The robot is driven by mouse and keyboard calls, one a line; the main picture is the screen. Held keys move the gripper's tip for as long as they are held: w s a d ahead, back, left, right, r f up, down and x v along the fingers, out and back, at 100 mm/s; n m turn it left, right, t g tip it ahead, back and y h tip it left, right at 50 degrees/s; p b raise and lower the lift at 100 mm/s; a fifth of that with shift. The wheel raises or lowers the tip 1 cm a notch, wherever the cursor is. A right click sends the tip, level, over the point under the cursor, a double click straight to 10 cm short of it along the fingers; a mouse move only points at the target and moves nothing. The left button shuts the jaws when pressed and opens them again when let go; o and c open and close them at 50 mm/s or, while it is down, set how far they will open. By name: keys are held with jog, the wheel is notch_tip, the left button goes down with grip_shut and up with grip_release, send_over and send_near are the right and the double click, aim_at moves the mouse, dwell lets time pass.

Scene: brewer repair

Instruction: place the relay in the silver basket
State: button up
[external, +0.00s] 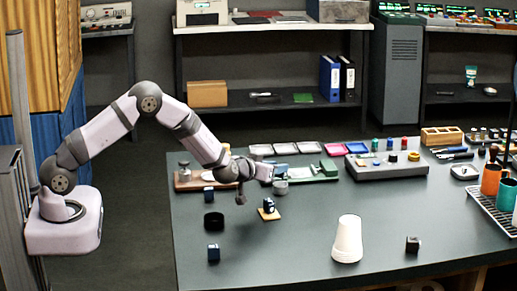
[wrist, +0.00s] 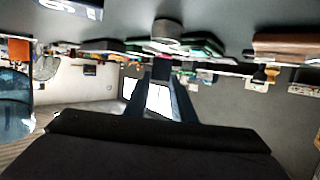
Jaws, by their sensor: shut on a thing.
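My gripper (external: 268,173) is level above the left part of the table, its fingers pointing right. In the wrist view its two fingers (wrist: 161,80) close on a small dark block (wrist: 160,70), which seems to be the relay. The block is hard to make out in the external view. A small round grey container (external: 281,188), which looks like the silver basket, stands just below and right of the fingertips. It also seems to show in the wrist view (wrist: 168,28), apart from the held block. Its inside cannot be seen.
A dark blue block sits on a wooden tile (external: 269,215). Other dark blocks (external: 213,253) (external: 208,194) and a black round container (external: 213,221) stand to its left. White cups (external: 347,240) and a black cube (external: 412,244) are to the right. A grey button box (external: 387,165) stands behind. The front middle is clear.

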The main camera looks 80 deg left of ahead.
jog(key=shift+f+b, duration=0.35)
jog(key=shift+f, duration=0.4)
jog(key=o, duration=1.1)
jog(key=shift+r, duration=0.1)
notch_tip(320, 180, up, 7)
jog(key=p, duration=0.5)
jog(key=shift+p, duration=0.3)
